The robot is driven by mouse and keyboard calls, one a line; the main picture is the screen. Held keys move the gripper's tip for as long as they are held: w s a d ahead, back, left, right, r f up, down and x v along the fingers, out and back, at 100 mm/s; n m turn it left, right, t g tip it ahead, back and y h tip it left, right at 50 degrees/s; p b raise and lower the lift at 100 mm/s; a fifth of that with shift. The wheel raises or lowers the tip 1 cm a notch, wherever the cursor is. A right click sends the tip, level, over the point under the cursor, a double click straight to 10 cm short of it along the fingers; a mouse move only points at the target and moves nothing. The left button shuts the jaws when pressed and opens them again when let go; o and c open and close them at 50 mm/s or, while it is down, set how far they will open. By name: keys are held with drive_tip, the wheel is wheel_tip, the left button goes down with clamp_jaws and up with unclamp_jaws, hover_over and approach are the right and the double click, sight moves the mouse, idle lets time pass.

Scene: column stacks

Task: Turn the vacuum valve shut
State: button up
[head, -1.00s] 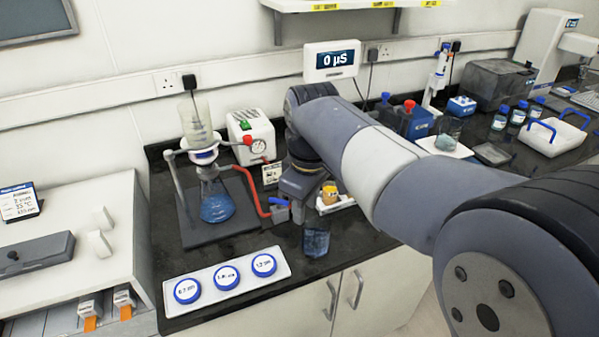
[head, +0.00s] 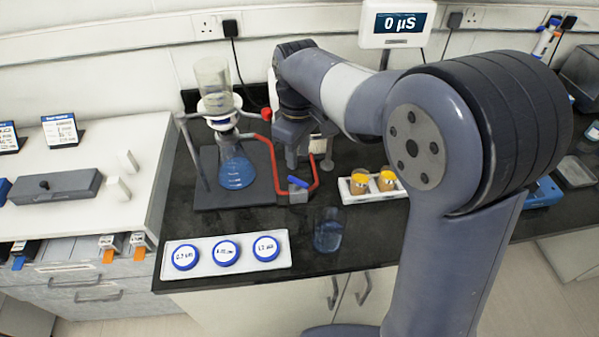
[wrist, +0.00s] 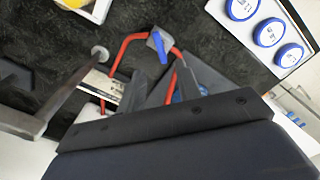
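The vacuum valve is a small grey block (head: 298,196) with a blue lever handle (head: 298,182), in the red tubing (head: 274,165) right of the filter flask (head: 236,168). In the wrist view the blue handle (wrist: 161,48) shows clearly at upper centre, slanting over its block. I cannot tell its exact angle to the tube line. My gripper (head: 309,160) points down behind and above the valve, apart from it. Its fingers look spread, with nothing between them. The pump is mostly hidden behind my arm.
A tray of blue-rimmed discs (head: 228,255) lies at the front left edge. A beaker of blue liquid (head: 327,232) stands in front of the valve. A white tray (head: 350,197) with two yellow-topped jars is to the right. Bare counter lies between.

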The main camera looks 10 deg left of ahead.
sight(298, 180)
wheel_tip(298, 180, down, 8)
drive_tip(key=shift+r+p, duration=0.1)
drive_tip(key=shift+p, duration=0.2)
drive_tip(key=shift+c, duration=0.2)
clamp_jaws()
